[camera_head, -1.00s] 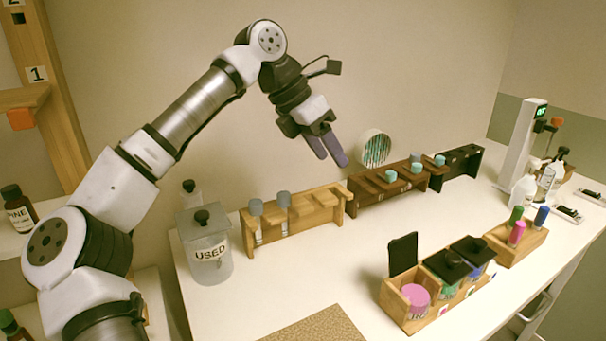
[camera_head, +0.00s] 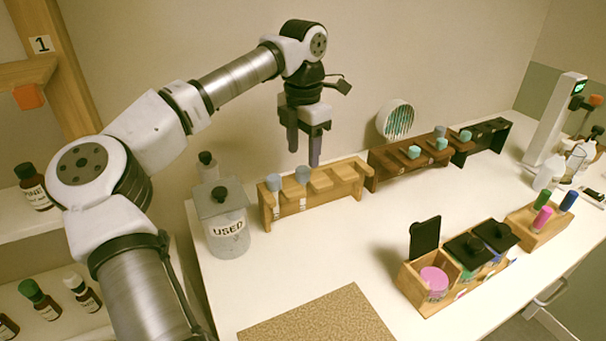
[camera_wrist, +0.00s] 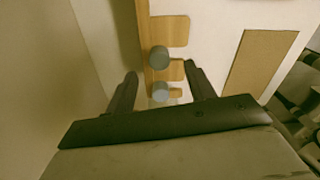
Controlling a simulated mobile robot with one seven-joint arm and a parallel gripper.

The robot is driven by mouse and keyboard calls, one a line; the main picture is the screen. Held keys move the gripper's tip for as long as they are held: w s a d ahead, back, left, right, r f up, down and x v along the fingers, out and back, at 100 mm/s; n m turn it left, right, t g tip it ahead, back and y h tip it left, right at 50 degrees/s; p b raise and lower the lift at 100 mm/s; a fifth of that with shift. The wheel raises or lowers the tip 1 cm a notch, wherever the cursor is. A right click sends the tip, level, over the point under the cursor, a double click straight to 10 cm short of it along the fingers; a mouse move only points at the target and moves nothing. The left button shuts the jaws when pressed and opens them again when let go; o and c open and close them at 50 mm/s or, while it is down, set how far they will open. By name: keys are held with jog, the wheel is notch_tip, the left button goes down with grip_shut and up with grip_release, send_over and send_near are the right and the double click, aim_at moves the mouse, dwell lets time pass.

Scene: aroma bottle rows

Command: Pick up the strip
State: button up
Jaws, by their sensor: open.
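No single loose strip stands out clearly. A round white holder (camera_head: 396,119), its open face filled with thin greenish upright lines that may be strips, stands at the back behind the dark brown rack. My gripper (camera_head: 304,160) is open and empty, pointing down above the light wooden rack (camera_head: 318,193), to the left of the round holder. In the wrist view my gripper (camera_wrist: 158,80) has its fingers apart, with the light rack and its two grey-capped bottles (camera_wrist: 159,57) between and beyond them. The round holder is not seen in the wrist view.
A lidded jar marked USED (camera_head: 228,232) stands left of the light rack. The dark brown rack (camera_head: 384,180) holds teal-capped bottles. A cork mat (camera_head: 322,318) lies in front, and a wooden box (camera_head: 410,281) with black lids stands at right. The middle of the counter is clear.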

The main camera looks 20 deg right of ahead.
aim_at(303, 169)
notch_tip(303, 169, down, 5)
jog(key=shift+p, duration=0.85)
jog(key=c, duration=0.9)
